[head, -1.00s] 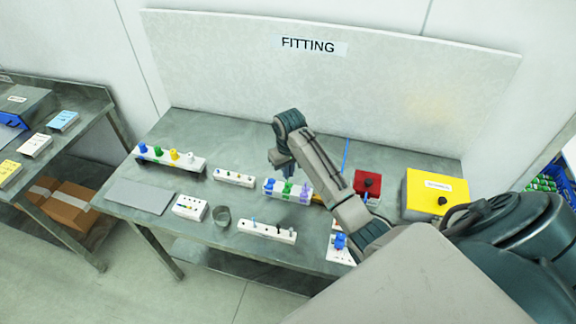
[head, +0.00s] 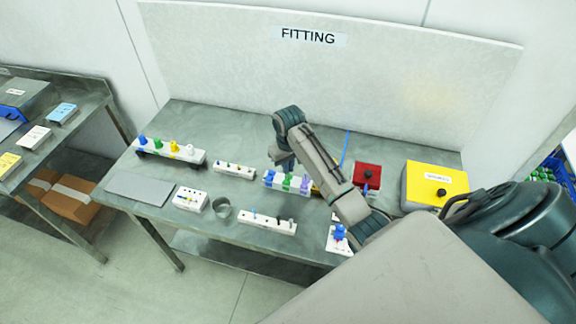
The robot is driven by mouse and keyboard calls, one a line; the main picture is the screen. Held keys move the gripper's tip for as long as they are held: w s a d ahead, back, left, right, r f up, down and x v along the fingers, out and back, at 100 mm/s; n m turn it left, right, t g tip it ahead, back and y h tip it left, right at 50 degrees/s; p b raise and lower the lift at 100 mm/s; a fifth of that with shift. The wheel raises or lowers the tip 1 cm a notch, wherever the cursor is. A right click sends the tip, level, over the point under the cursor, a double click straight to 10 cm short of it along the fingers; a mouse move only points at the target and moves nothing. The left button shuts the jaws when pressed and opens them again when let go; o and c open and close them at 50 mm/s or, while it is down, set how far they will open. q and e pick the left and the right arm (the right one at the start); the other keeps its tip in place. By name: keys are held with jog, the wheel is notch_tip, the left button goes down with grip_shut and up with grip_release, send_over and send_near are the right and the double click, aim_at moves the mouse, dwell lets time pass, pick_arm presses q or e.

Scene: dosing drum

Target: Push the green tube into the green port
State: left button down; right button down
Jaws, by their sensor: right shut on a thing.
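My right gripper (head: 285,165) points down over a small white block (head: 267,187) with blue, green and purple pieces. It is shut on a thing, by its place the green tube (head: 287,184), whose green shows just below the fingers. The fingers are small here and partly hide the tube's upper end. I cannot tell how deep the tube sits, or which piece is the green port. Another green piece (head: 158,144) stands on the white rack at the back left, between blue and yellow ones. My left gripper is not in view.
Low white blocks (head: 234,170) (head: 267,222) with small pegs stand behind and in front. My right forearm covers the bench's middle right.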

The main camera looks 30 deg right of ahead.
jog(key=shift+f+b, duration=0.3)
jog(key=shift+f, duration=1.15)
dwell(0.6)
jog(key=c, duration=1.5)
grip_release()
jog(key=shift+r, duration=0.1)
notch_tip(320, 180, up, 7)
jog(key=shift+r+b, duration=0.1)
jog(key=shift+b, duration=1.1)
notch_tip(320, 180, up, 4)
jog(key=p, duration=0.3)
jog(key=shift+s+f, duration=0.15)
jog(key=shift+f, duration=0.1)
